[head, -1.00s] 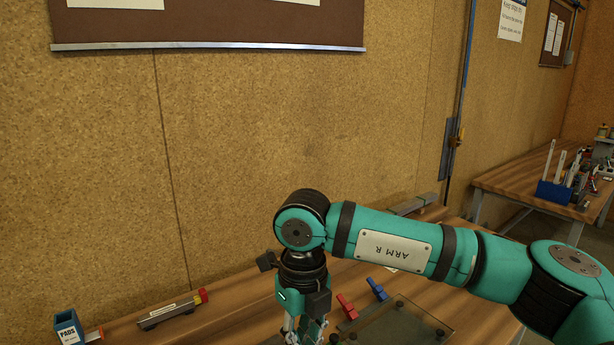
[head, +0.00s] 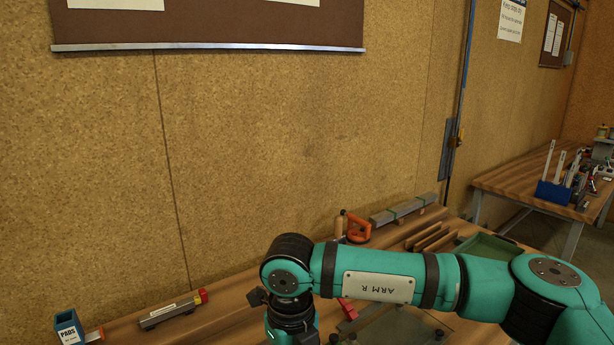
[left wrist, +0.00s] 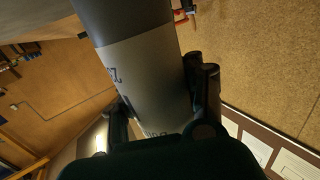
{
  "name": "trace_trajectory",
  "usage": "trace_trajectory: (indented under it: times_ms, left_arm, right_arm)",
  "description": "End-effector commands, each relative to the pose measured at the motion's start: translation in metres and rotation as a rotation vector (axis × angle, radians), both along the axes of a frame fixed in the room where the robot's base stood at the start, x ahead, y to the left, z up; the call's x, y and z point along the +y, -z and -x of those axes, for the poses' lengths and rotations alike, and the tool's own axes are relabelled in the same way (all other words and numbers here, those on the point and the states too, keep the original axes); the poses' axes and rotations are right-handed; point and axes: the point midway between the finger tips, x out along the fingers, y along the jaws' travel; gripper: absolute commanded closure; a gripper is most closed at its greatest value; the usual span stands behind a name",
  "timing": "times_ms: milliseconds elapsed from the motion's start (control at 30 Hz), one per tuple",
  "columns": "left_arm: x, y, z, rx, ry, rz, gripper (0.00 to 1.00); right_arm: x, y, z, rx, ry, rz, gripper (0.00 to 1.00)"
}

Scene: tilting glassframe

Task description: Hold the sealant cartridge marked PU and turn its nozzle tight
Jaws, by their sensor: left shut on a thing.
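My left gripper (left wrist: 160,98) is shut around a thick grey cylinder (left wrist: 150,65) in the left wrist view, with a finger on either side of it. The cylinder looks like the sealant cartridge. It has a dark upper part and a pale label with partial print, too cut off to read as PU. No nozzle shows on it in this view, and its ends are cut off or hidden. In the head view, my right arm reaches in from the right with its wrist pointing down at the bottom edge. Its gripper fingers are below the picture.
The bench along the corkboard wall holds a blue PADS box (head: 68,328), a grey bar with a red end (head: 170,312), an orange-handled tool (head: 357,229), a long metal bar (head: 403,209) and a green tray (head: 490,250). A second table (head: 520,180) stands right.

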Motion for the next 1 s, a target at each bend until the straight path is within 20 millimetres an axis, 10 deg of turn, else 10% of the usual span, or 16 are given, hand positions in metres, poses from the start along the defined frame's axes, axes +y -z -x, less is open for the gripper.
trace_trajectory:
  times_ms: [1000]
  left_arm:
    - [-0.0014, -0.0021, -0.0004, -0.005, 0.002, 0.003, 1.0]
  right_arm:
    - [-0.0055, 0.0046, 0.0062, 0.008, -0.003, 0.001, 1.0]
